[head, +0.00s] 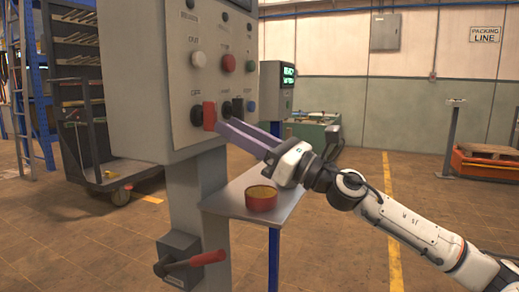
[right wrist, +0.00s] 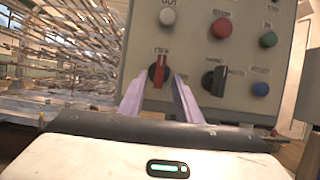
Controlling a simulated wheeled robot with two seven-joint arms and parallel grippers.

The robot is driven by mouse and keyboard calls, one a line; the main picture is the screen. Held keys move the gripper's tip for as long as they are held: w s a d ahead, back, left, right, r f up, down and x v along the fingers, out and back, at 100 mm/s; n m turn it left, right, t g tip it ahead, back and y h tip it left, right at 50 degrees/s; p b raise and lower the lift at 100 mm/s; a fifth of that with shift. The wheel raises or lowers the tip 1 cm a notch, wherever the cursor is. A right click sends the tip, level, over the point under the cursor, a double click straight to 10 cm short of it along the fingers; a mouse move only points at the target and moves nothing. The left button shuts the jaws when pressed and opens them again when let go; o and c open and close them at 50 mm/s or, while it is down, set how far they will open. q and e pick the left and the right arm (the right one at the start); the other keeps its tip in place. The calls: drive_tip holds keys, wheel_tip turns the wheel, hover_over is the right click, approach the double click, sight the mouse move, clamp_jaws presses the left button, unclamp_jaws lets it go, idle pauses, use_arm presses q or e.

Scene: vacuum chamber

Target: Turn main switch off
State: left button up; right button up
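A grey control panel (head: 150,75) on a post carries a rotary switch with a red handle (head: 209,115) on a black base. The handle stands about upright, and the switch also shows in the right wrist view (right wrist: 158,70). Its label is too blurred to read surely. My right gripper (head: 226,124) is open and empty. Its pale purple fingers point at the panel, just in front of the red handle. In the right wrist view the fingertips (right wrist: 158,80) lie either side of the red handle; contact cannot be told. My left gripper is out of view.
A black rotary switch (right wrist: 213,80) is close right of the red one. A blue button (right wrist: 260,89), red button (right wrist: 221,28), green button (right wrist: 268,39) and white button (right wrist: 168,16) surround them. Below are a red-handled lever (head: 195,260) and a shelf (head: 228,202) with a red tin (head: 261,198).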

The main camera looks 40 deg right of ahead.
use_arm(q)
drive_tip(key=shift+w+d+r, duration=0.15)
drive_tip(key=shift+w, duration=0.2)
use_arm(e)
drive_tip(key=v, duration=0.5)
drive_tip(key=shift+s+d+f, duration=0.1)
drive_tip(key=shift+s, duration=0.25)
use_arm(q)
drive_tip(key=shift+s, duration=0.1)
use_arm(e)
drive_tip(key=shift+s, duration=0.1)
